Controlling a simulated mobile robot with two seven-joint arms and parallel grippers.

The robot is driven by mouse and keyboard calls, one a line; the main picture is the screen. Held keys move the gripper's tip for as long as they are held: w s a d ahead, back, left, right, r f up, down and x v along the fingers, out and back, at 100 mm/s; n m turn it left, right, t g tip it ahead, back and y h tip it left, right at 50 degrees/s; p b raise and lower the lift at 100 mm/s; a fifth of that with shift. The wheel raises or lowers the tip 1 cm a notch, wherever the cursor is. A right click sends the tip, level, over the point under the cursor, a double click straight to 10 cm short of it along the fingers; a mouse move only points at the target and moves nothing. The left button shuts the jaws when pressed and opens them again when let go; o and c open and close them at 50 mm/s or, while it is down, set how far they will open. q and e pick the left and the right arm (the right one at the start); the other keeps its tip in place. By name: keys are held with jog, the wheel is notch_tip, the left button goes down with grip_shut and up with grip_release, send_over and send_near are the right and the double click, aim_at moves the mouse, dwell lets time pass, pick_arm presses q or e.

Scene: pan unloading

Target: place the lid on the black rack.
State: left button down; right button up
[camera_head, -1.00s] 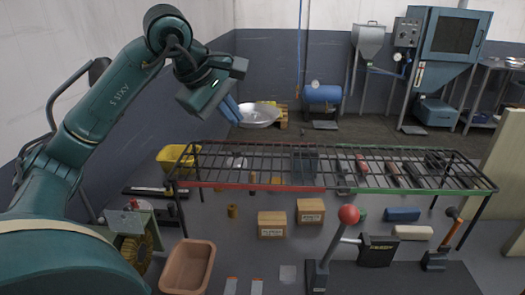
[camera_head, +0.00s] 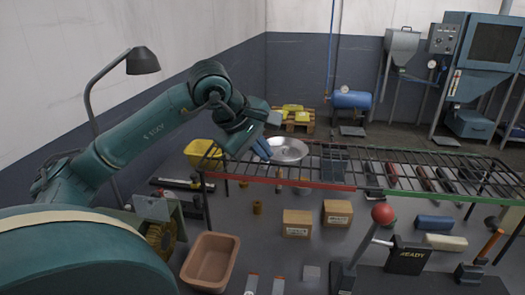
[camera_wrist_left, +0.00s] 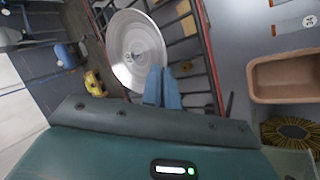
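The lid (camera_head: 289,149) is a shiny round metal disc. My left gripper (camera_head: 262,150) has its blue fingers closed on the lid's near left edge. In the left wrist view the fingers (camera_wrist_left: 162,88) pinch the rim of the lid (camera_wrist_left: 130,45), which faces the camera. The black rack (camera_head: 322,185) is a long wire grid on legs, with a red and green front rail. The lid overlaps the rack's left end in both views; I cannot tell whether it touches the bars. My right gripper is not in view.
Several dark tools (camera_head: 425,180) occupy the rack's right part. Below stand a yellow bin (camera_head: 203,153), two cardboard boxes (camera_head: 297,223) and a terracotta tub (camera_head: 211,260). A lever with a red knob (camera_head: 382,214) rises in front. A pallet (camera_head: 301,122) stands behind.

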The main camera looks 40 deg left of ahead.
pick_arm(q)
jog(key=shift+f, duration=0.2)
jog(key=c, duration=2)
grip_release()
jog(key=shift+o, duration=0.2)
jog(key=v, duration=1.2)
jog(key=shift+r, duration=0.25)
